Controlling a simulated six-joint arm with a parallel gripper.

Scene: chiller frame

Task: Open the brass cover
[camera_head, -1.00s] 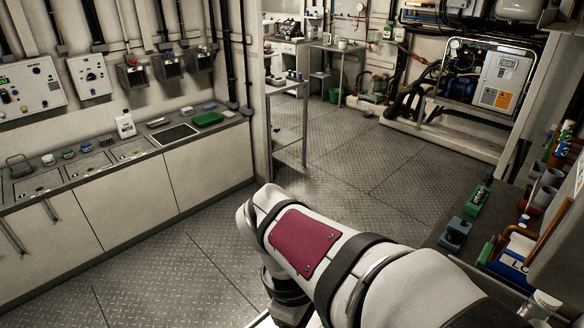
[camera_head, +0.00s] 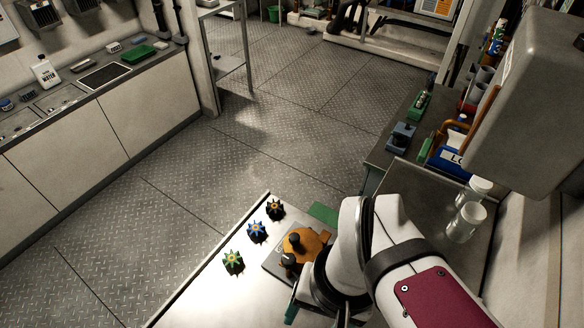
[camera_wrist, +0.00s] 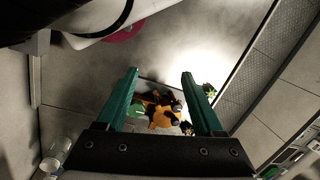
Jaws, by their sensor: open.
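The brass cover (camera_head: 303,243) is an orange-gold piece with a dark knob on top. It sits on a grey plate on the pale worktop, partly hidden behind my arm in the head view. It also shows in the wrist view (camera_wrist: 163,118), beyond and between my fingers, with dark shadow across it. My gripper (camera_wrist: 160,73) has two green fingers spread apart with nothing held between them. It is above the worktop, apart from the cover as far as I can tell. Whether the cover is shut is too small to tell.
Glass jars (camera_head: 467,221) stand on the right bench beneath a grey cabinet (camera_head: 528,100).

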